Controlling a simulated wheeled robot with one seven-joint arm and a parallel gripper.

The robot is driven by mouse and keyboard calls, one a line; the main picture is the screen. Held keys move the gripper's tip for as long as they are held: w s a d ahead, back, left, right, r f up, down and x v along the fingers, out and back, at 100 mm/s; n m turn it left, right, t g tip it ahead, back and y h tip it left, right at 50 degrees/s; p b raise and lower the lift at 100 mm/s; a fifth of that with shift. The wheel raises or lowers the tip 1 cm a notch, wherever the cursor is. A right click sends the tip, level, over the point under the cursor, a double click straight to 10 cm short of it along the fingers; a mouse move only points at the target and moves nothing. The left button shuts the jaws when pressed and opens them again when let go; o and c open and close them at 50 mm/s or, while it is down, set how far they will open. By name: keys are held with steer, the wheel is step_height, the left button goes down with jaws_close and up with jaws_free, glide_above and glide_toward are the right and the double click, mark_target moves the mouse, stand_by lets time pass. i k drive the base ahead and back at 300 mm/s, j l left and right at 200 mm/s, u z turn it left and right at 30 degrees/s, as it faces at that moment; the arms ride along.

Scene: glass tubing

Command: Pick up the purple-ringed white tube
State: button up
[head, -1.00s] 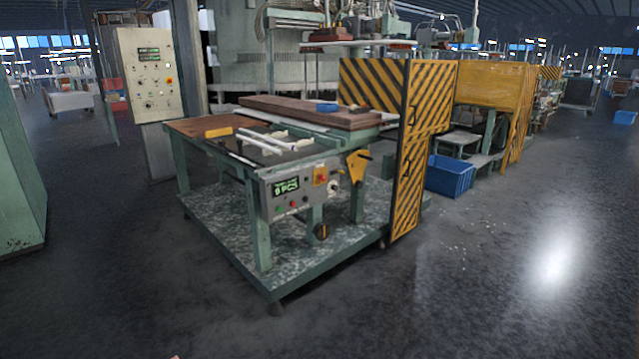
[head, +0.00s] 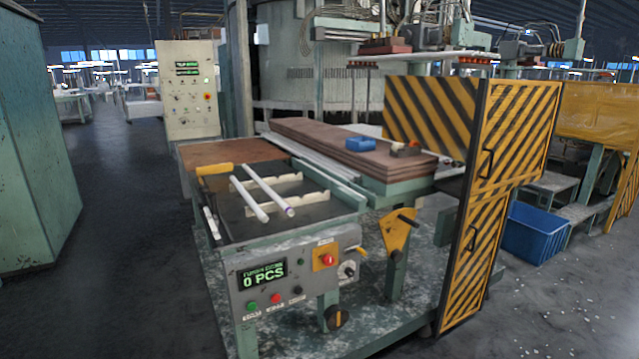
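Two white tubes lie side by side on cream notched supports (head: 282,182) on the dark top of a green work table. The right tube (head: 266,188) has a small purple ring near its front end. The left tube (head: 248,199) shows no purple ring that I can make out. The supports hold both tubes a little above the table top. My gripper is not in view.
A control panel (head: 300,275) reading "0 PCS" is on the table's front. A yellow-black striped guard (head: 470,215) stands to the right, with a blue crate (head: 540,232) beyond. Brown boards (head: 345,150) lie behind. Floor (head: 125,260) on the left is clear.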

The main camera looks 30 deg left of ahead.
mark_target(285, 206)
steer(key=i+l+u, duration=0.1)
steer(key=i, duration=0.25)
steer(key=i+l+u, duration=0.1)
steer(key=i, duration=0.25)
steer(key=i+l+u, duration=0.1)
steer(key=u, duration=0.35)
steer(key=i+l+u, duration=0.2)
steer(key=i+u, duration=0.25)
steer(key=i+j+u, duration=0.4)
